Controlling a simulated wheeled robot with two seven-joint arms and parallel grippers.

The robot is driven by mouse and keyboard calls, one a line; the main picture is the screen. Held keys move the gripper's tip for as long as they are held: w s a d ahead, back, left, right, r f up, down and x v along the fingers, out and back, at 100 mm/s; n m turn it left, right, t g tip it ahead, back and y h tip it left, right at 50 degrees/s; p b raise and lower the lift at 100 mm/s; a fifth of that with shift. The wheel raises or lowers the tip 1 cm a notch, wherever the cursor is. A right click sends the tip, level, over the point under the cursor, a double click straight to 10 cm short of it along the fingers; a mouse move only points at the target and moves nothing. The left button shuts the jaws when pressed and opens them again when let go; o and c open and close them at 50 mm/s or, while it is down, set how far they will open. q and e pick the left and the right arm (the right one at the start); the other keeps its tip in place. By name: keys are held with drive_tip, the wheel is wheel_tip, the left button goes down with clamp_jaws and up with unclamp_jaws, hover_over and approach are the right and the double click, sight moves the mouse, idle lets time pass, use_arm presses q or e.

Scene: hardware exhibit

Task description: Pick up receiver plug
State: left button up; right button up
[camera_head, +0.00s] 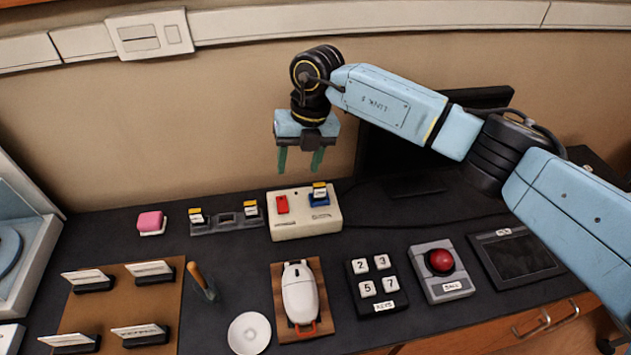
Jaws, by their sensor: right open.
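My right gripper (300,160) hangs above and behind the white box, its two green fingers pointing down, apart and empty. The white box (305,225) has a red part (282,204) and a blue part with a yellow-and-white labelled piece (320,192) on top. Left of it, a dark strip (225,220) carries two similar labelled plug-like pieces, one at its left end (197,215) and one at its right end (250,208). The labels are too small to read, so I cannot tell which piece is the receiver plug. My left gripper is out of view.
In front stand a white mouse-like device (299,292) on a wooden board, a number keypad (376,286), a red button box (442,270) and a dark panel (515,256). A pink block (151,222) sits left. A dark monitor (385,165) stands behind my right arm.

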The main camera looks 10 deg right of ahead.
drive_tip(key=r+h, duration=0.2)
hover_over(321, 185)
drive_tip(key=shift+m, duration=0.4)
drive_tip(key=f+b, duration=0.5)
drive_tip(key=f, duration=0.3)
drive_tip(key=shift+a+f, duration=0.1)
drive_tip(key=shift+a, duration=0.1)
drive_tip(key=shift+f+b, duration=0.25)
drive_tip(key=shift+b, duration=0.15)
drive_tip(key=shift+f, duration=0.25)
wheel_tip(321, 185, down, 4)
drive_tip(key=b, duration=0.3)
drive_tip(key=shift+f+b, duration=0.1)
drive_tip(key=shift+b, duration=0.2)
drive_tip(key=shift+d+f, duration=0.2)
drive_tip(key=shift+d, duration=0.05)
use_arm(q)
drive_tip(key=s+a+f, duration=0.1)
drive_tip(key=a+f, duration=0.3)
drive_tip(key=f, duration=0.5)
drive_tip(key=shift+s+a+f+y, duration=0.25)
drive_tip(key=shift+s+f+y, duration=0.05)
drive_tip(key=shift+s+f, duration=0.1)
use_arm(e)
drive_tip(key=shift+a, duration=0.1)
drive_tip(key=shift+c, duration=0.3)
drive_tip(key=c, duration=1)
